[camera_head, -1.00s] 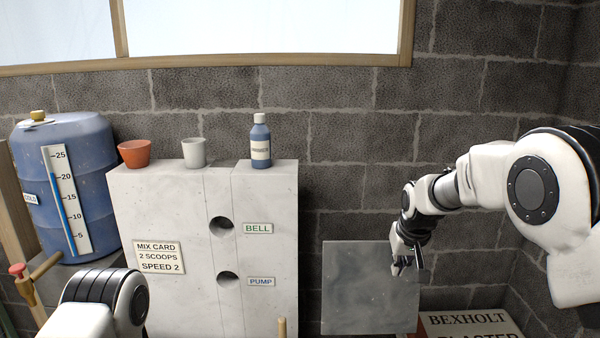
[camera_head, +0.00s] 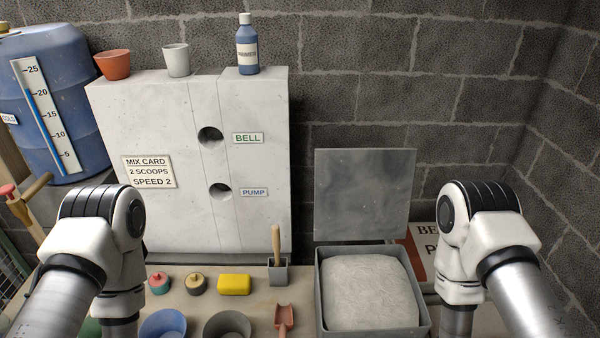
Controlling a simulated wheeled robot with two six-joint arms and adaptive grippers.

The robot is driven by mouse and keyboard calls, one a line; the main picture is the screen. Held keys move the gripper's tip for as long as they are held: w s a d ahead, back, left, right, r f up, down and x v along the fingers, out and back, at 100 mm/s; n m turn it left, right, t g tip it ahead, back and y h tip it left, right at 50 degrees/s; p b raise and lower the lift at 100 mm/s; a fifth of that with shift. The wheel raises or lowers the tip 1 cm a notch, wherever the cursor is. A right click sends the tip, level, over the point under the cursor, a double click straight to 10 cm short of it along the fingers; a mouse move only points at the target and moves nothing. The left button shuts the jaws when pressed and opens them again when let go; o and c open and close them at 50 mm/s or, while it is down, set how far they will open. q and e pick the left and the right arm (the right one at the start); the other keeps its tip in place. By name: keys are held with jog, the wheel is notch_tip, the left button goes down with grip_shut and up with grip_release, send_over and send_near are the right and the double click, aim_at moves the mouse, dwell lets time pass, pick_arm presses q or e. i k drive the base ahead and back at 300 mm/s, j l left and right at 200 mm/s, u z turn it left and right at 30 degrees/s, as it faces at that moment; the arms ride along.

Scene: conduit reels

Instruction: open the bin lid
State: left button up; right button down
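The grey bin (camera_head: 423,318) stands at the lower right of the head view, filled with pale powder (camera_head: 370,292). Its flat grey lid (camera_head: 364,193) stands upright behind the bin, so the bin is open at the top. My left and right arms come in at the lower left and lower right. Both bend down, and both grippers are out of the picture below the frame. Nothing of mine touches the lid.
A grey holder (camera_head: 278,273) with a wooden handle, a red scoop (camera_head: 285,318), a yellow sponge (camera_head: 234,284), two round knobs, a blue bowl (camera_head: 163,325) and a dark bowl (camera_head: 228,326) are on the bench. A white panel block (camera_head: 190,200) and a printed sack (camera_head: 420,245) stand behind.

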aim_at(361, 194)
jog(key=l+u, duration=0.3)
jog(key=u, duration=0.15)
jog(key=l+u, duration=0.45)
jog(key=k+l+u, duration=0.15)
jog(key=u, duration=0.25)
